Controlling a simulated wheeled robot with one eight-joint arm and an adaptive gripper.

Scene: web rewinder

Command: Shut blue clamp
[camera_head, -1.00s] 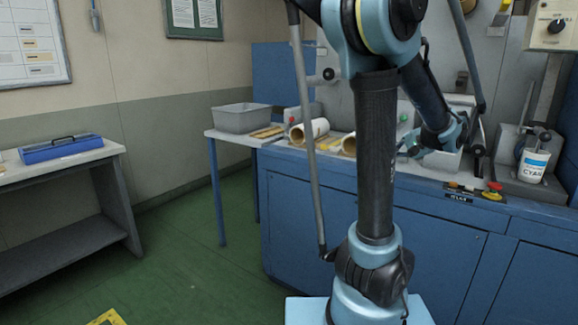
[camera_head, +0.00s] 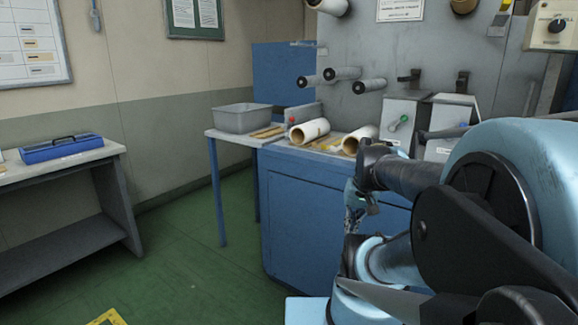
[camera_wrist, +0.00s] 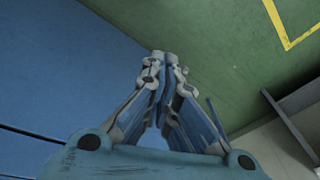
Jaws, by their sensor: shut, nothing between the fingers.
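A long blue body with a black bar along its top (camera_head: 61,147) lies on the grey table at the left in the head view. It is the only clamp-like blue thing in view, but I cannot tell for sure that it is the blue clamp, nor whether it is open or shut. My gripper (camera_wrist: 165,58) is shut and empty in the wrist view, its fingertips together over the floor beside a blue surface. In the head view my gripper (camera_head: 353,222) hangs low in front of the blue cabinet, well right of the grey table and apart from it.
The grey table (camera_head: 112,150) stands at the left wall. Green floor (camera_head: 180,270) lies open between it and the blue cabinet (camera_head: 300,225). A grey bin (camera_head: 242,117) and cardboard rolls (camera_head: 309,131) sit on the worktops. Rollers (camera_head: 343,73) stick out of the machine.

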